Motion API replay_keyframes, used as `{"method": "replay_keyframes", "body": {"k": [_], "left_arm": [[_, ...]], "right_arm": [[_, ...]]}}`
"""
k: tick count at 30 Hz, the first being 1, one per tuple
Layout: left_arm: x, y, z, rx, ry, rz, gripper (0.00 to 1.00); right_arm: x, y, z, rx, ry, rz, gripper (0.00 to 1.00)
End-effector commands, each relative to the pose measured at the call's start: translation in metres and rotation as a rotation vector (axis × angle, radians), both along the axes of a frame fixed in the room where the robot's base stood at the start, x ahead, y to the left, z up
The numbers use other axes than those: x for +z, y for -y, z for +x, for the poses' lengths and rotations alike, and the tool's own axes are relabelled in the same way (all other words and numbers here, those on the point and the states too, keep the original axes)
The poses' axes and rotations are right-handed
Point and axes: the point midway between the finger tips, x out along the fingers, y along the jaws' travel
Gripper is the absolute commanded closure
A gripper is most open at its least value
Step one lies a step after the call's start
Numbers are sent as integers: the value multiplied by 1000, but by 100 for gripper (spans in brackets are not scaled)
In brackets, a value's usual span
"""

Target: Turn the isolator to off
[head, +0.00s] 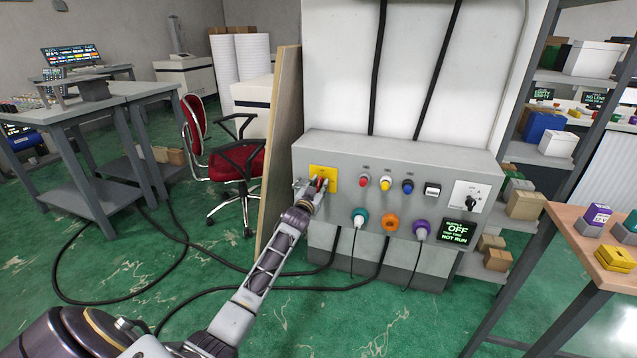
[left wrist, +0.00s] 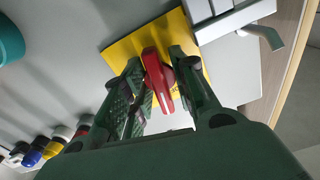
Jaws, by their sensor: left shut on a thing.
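The isolator is a red handle (left wrist: 153,68) on a yellow plate (head: 331,171) at the upper left of the grey machine panel. The plate also shows in the left wrist view (left wrist: 122,47). My left gripper (head: 319,185) is at the plate, shut on the red handle. In the left wrist view its fingers (left wrist: 158,80) lie on both sides of the handle. The gripper hides part of the handle in the head view. A small dark display (head: 457,232) at the panel's lower right reads OFF and NOT RUN. My right gripper is not in view.
Red (head: 364,181), yellow (head: 385,183) and blue (head: 407,187) buttons sit right of the isolator. Below are teal (head: 359,217), orange (head: 390,222) and purple (head: 421,229) connectors. A grey latch (left wrist: 262,35) sits beside the plate. A table (head: 570,222) stands at right.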

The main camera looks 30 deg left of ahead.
Motion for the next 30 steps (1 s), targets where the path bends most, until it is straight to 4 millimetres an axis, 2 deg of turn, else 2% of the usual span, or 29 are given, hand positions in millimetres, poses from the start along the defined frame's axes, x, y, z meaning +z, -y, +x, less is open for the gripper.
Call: {"method": "replay_keyframes", "body": {"k": [1,7,18,30], "left_arm": [[-1,1,0,0,1,-21,96],[-2,1,0,0,15,-86,96],[-2,1,0,0,36,-172,96],[-3,1,0,0,42,-193,96]], "right_arm": [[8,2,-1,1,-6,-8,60],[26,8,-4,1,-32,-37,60],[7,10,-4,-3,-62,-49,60],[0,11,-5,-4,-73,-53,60]]}}
